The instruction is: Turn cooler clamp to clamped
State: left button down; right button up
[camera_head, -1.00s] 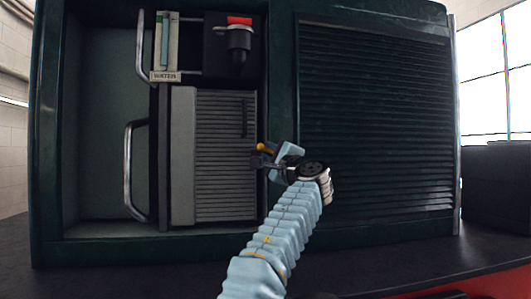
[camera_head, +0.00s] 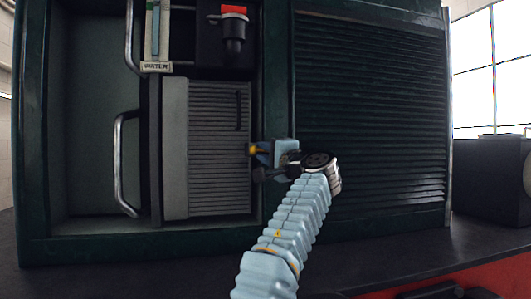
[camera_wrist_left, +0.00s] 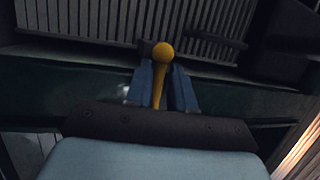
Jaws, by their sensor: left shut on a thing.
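The cooler clamp appears as a yellow ball-ended lever (camera_head: 253,150) at the right edge of the ribbed cooler (camera_head: 215,150). In the left wrist view its yellow knob and stem (camera_wrist_left: 162,52) stand between my two blue fingers. My left gripper (camera_head: 270,155) is shut on the lever, with the knob sticking out past the fingertips; it also shows in the left wrist view (camera_wrist_left: 160,85). The clamp's base and pivot are mostly hidden behind the gripper. My right gripper is not in view.
A dark green cabinet frame (camera_head: 277,80) surrounds the cooler, with a slatted shutter (camera_head: 370,110) to the right. A metal handle (camera_head: 118,165) is left of the cooler. A WATER gauge (camera_head: 157,40) and a red-topped fitting (camera_head: 233,25) sit above.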

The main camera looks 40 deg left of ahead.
pick_arm(q)
jog(key=shift+s+a+f, duration=0.1)
jog(key=shift+a, duration=0.05)
jog(key=c, duration=1.4)
grip_release()
jog(key=shift+o, duration=1.4)
jog(key=shift+s, duration=0.15)
jog(key=shift+d, duration=0.2)
jog(key=b+v, duration=0.3)
jog(key=v, duration=0.4)
jog(key=shift+b, duration=0.35)
